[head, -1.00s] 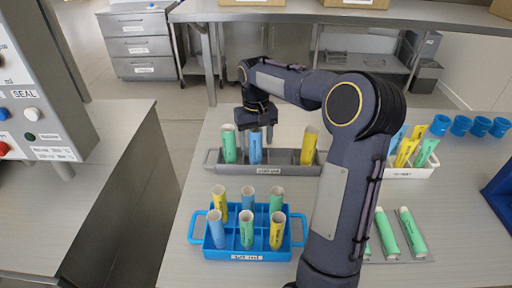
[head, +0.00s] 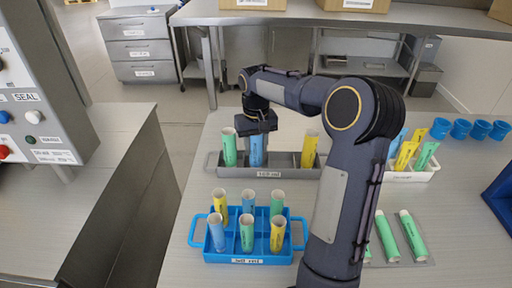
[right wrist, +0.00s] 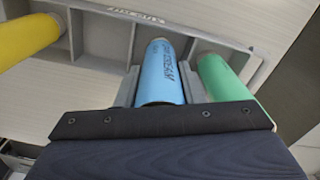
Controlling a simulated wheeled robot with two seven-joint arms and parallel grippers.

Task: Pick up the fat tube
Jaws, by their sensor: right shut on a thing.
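My right gripper (head: 257,130) is shut on a blue tube (head: 256,150) that stands in the grey tray (head: 290,171). The right wrist view shows the blue tube (right wrist: 161,75) with lettering on it between my fingers. A green tube (head: 229,147) stands to its left in the same tray. A yellow tube (head: 309,149) stands to its right, apart. The lower part of the blue tube is hidden by the tray's front wall. My left gripper is not in view.
A blue rack (head: 203,246) with several upright tubes stands in front of the grey tray. Green tubes (head: 413,236) lie at front right.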

